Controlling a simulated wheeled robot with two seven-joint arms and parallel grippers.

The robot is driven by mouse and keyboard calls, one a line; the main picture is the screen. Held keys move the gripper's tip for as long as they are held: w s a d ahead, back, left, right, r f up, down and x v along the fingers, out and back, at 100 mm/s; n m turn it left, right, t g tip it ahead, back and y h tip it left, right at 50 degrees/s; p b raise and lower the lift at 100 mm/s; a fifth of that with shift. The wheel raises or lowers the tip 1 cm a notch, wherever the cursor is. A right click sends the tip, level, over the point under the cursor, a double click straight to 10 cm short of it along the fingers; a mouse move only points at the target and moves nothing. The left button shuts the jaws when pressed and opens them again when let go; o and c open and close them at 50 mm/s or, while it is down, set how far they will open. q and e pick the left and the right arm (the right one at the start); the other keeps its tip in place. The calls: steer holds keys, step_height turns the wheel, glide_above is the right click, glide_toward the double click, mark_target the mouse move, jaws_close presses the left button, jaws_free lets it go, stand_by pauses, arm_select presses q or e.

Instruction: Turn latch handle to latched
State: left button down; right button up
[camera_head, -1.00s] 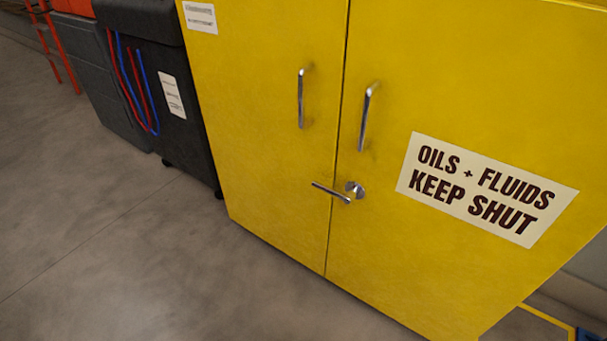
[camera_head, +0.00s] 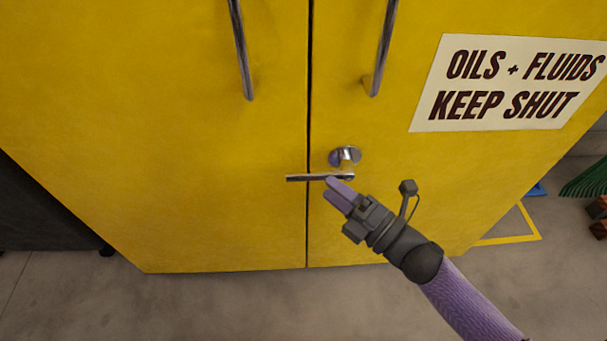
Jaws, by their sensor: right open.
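The yellow cabinet (camera_head: 210,190) stands ahead with both doors shut. The silver latch handle (camera_head: 303,178) lies about level, its free end pointing left across the seam between the doors. My left gripper is not in view.
Two upright door pulls, left (camera_head: 241,50) and right (camera_head: 382,48), sit above the latch. A sign (camera_head: 510,83) is on the right door. A dark cart (camera_head: 40,215) stands at the left. A green brush-like thing (camera_head: 587,176) is at the right. The floor (camera_head: 200,305) in front is clear.

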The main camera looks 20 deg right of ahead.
mark_target(315, 180)
steer(key=b+x, duration=0.1)
steer(key=x, duration=0.3)
steer(key=shift+w+a, duration=0.15)
steer(key=shift+w, duration=0.25)
jaws_close()
stand_by(0.5)
steer(key=shift+f, duration=0.1)
stand_by(0.4)
